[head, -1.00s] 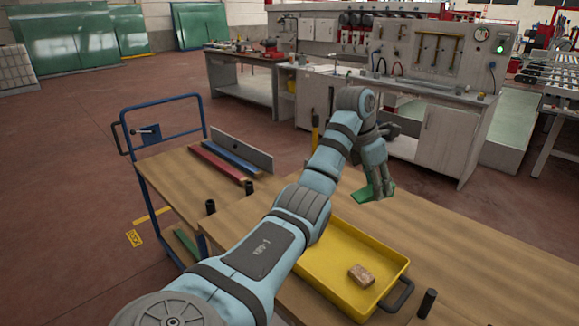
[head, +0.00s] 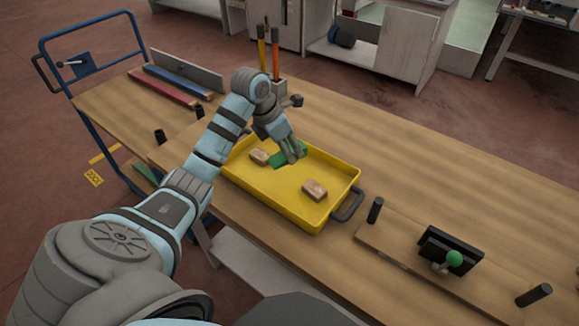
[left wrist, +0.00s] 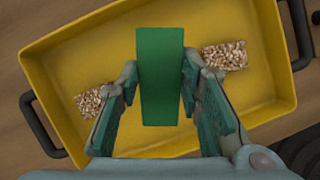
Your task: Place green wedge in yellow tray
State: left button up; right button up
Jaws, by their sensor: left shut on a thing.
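The green wedge (left wrist: 160,75) is between the fingers of my left gripper (left wrist: 160,80), which is shut on it. In the head view the wedge (head: 279,159) shows at the fingertips of the left gripper (head: 290,153), over the far part of the yellow tray (head: 290,190). In the left wrist view the yellow tray (left wrist: 80,48) lies below the wedge. How high the wedge is above the tray floor is hard to tell. My right gripper is not in view.
Two brown speckled blocks lie in the tray, one near the far left (head: 259,157) and one nearer the right (head: 315,190). Orange-handled tools (head: 268,50) stand behind the tray. A black fixture with a green knob (head: 453,258) is at right. The table between is clear.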

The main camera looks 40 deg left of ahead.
aim_at(289, 175)
pick_arm(q)
jog(key=f, duration=0.5)
jog(key=shift+s+d+f, duration=0.15)
jog(key=shift+s+f, duration=0.05)
jog(key=shift+f, duration=0.2)
jog(key=shift+w+f, duration=0.15)
jog(key=shift+f, duration=0.05)
jog(key=shift+f+b, duration=0.15)
jog(key=shift+b, duration=0.15)
jog(key=o, duration=1.2)
jog(key=shift+r, duration=0.25)
jog(key=p+v, duration=0.1)
jog(key=v, duration=1.1)
jog(key=shift+s, duration=0.2)
jog(key=shift+f, duration=0.1)
